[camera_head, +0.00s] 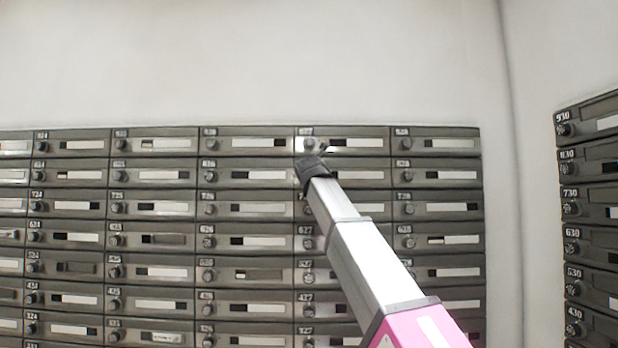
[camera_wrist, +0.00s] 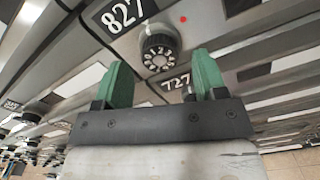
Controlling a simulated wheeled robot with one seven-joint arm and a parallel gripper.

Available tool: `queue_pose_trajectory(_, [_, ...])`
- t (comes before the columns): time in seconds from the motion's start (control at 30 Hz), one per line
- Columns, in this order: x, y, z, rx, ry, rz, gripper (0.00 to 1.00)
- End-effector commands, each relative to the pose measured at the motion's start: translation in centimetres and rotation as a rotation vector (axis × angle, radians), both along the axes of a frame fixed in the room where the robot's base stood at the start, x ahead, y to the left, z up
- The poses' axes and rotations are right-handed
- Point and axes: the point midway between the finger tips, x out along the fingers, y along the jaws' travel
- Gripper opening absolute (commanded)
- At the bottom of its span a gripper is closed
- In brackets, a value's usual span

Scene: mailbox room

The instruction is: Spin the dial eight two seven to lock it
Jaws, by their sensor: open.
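The numbered dial (camera_wrist: 160,47) of mailbox 827 shows in the wrist view, with digits around its face. Its black 827 plate (camera_wrist: 121,13) sits just to its upper left. No contact with the dial is visible.
Another plate, 727 (camera_wrist: 176,82), shows between the fingers, below the dial. Rows of grey mailboxes (camera_head: 160,208) with similar dials fill the wall, close around my gripper. A second bank (camera_head: 592,194) stands at the right. A red dot (camera_wrist: 183,19) shows near the dial.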

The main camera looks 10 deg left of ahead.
Motion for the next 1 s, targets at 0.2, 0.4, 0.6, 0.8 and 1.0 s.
queue_pose_trajectory(0.2, [1.66, 0.45, 0.02, 0.0, 0.0, 0.001, 0.65])
queue_pose_trajectory(0.4, [1.64, 0.42, -0.01, 0.001, 0.0, 0.001, 0.65])
queue_pose_trajectory(0.6, [1.63, 0.42, -0.02, 0.001, 0.0, 0.001, 0.16])
queue_pose_trajectory(0.8, [1.62, 0.42, -0.02, 0.007, 0.001, 0.001, 0.16])
queue_pose_trajectory(1.0, [1.62, 0.41, -0.03, 0.058, 0.014, 0.001, 0.16])
